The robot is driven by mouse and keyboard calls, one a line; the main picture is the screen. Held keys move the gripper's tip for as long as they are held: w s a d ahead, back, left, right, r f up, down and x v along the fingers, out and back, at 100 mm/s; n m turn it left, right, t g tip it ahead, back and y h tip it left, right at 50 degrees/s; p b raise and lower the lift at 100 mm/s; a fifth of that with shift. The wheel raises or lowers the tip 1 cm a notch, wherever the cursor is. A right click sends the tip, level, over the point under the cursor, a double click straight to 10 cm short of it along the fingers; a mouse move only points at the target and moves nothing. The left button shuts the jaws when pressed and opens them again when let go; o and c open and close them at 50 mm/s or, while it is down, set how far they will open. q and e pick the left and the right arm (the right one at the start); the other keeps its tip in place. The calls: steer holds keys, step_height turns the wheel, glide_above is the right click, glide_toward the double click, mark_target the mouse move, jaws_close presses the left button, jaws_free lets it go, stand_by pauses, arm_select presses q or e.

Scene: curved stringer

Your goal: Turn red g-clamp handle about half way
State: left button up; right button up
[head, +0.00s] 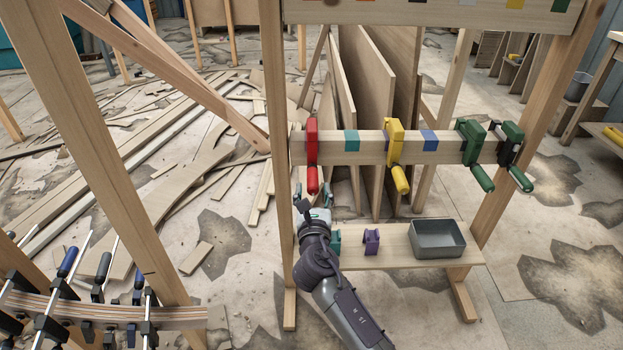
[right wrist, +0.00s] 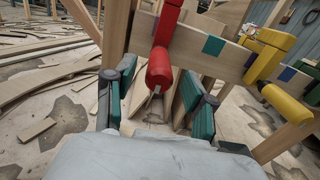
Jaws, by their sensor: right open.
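The red g-clamp (head: 312,140) is fixed on the wooden crossbar (head: 365,148) near its left end. Its red handle (head: 312,181) hangs below the bar. My right gripper (head: 315,195) is just below the handle in the head view. In the right wrist view, its teal-padded fingers (right wrist: 155,95) are spread wide and empty. The red handle (right wrist: 159,68) hangs between and beyond them, with no contact that I can make out. My left gripper is not in view.
A yellow clamp (head: 395,145) and green clamps (head: 470,140) sit further right on the crossbar. Below are a shelf (head: 375,252), a purple block (head: 371,240) and a grey bin (head: 438,238). Wooden posts (head: 276,100) flank the rack. A curved stringer (head: 110,312) with clamps is at lower left.

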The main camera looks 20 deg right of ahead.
mark_target(312, 175)
steer(key=b+x, duration=0.1)
steer(key=x, duration=0.4)
steer(key=shift+w+d+f, duration=0.1)
steer(key=shift+w, duration=0.3)
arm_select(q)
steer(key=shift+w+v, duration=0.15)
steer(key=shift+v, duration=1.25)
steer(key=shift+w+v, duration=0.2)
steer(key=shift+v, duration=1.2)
arm_select(e)
steer(key=shift+w+d, duration=0.1)
steer(key=shift+w, duration=0.3)
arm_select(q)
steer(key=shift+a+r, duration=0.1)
arm_select(e)
jaws_close()
